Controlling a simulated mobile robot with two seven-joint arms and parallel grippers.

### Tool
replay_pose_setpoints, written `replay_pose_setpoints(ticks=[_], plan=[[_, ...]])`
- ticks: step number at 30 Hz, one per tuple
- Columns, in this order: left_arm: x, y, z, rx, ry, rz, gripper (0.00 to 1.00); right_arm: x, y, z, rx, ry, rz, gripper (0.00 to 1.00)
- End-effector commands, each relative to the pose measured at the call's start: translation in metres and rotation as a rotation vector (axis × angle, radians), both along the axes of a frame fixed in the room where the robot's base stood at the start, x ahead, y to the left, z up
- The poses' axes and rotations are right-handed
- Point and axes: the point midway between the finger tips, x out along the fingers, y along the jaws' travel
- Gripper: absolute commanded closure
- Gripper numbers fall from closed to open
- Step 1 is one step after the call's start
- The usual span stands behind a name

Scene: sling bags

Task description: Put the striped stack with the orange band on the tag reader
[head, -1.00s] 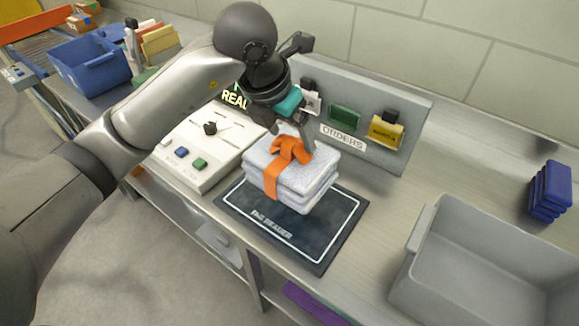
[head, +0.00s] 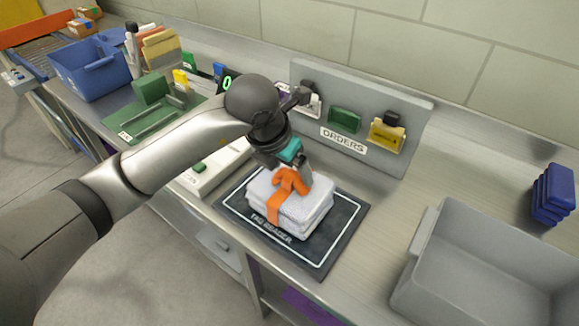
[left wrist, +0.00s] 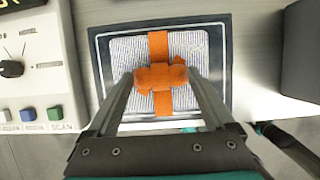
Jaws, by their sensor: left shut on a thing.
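The striped stack (head: 306,208) is a folded pale bundle with an orange band (head: 273,206) and an orange knot on top. It sits over the dark tag reader (head: 325,251), within the reader's white outline; it seems to rest on it. In the left wrist view the stripes of the stack (left wrist: 190,48) show, with the reader (left wrist: 104,60) around it. My left gripper (head: 300,182) reaches down from above and is shut on the orange knot (left wrist: 160,78). My right gripper is in neither view.
A grey bin (head: 420,262) stands to the right, with dark blue folded items (head: 553,194) behind it. A grey board marked ORDERS (head: 372,152) stands behind the reader. A white control panel (left wrist: 38,70) is to the left. A blue bin (head: 95,72) is farther left.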

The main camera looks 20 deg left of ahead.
Motion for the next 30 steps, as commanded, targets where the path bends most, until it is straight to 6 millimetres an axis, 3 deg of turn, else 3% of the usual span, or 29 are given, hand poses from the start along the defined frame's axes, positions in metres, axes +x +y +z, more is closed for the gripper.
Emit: replay_pose_setpoints(ticks=[4,14,30], plan=[[0.000,0.000,-0.001,0.000,0.001,0.000,0.00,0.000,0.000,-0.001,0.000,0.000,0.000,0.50],[0.000,0.000,0.003,0.000,0.001,0.000,0.00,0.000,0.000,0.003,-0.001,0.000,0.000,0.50],[-0.036,0.013,0.098,0.000,-0.003,-0.001,0.00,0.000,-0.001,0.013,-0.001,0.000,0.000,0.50]])
